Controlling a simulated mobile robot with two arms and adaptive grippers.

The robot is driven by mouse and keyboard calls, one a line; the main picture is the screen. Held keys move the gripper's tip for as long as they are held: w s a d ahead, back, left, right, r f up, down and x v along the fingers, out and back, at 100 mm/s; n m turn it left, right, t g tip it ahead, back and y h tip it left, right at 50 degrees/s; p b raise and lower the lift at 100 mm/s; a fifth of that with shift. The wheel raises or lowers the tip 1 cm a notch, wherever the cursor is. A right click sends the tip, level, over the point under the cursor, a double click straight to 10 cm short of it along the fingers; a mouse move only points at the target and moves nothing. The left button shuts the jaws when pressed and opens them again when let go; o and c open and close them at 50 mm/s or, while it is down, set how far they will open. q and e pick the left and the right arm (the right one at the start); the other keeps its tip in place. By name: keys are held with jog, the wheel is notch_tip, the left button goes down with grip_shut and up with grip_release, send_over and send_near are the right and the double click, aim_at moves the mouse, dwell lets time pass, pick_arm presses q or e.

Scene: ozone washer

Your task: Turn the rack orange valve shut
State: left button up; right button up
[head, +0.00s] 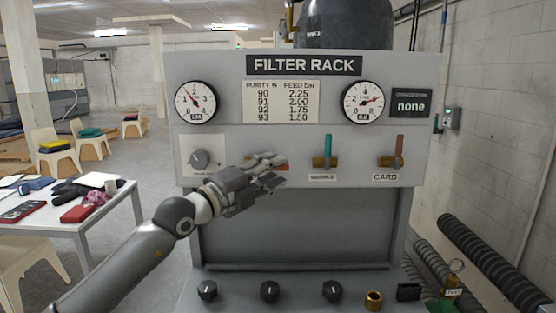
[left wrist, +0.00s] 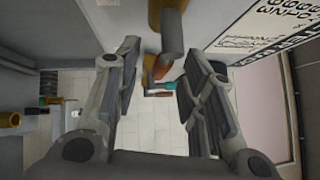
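The filter rack (head: 300,228) faces me, with a row of valves on its front. The fingers are spread apart with nothing clamped. I cannot tell if they touch the handle. My right gripper is not in view.
To the right are a teal-handled valve (head: 328,149) and a brown-orange-handled valve (head: 398,151) labelled CARD, both handles upright. A grey knob (head: 200,160) is on the left. Two gauges (head: 195,102) (head: 363,102) sit above. Several black knobs (head: 270,291) line the lower ledge.

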pick_arm(q)
jog(key=shift+p+x, duration=0.3)
jog(key=shift+x, duration=0.85)
grip_shut()
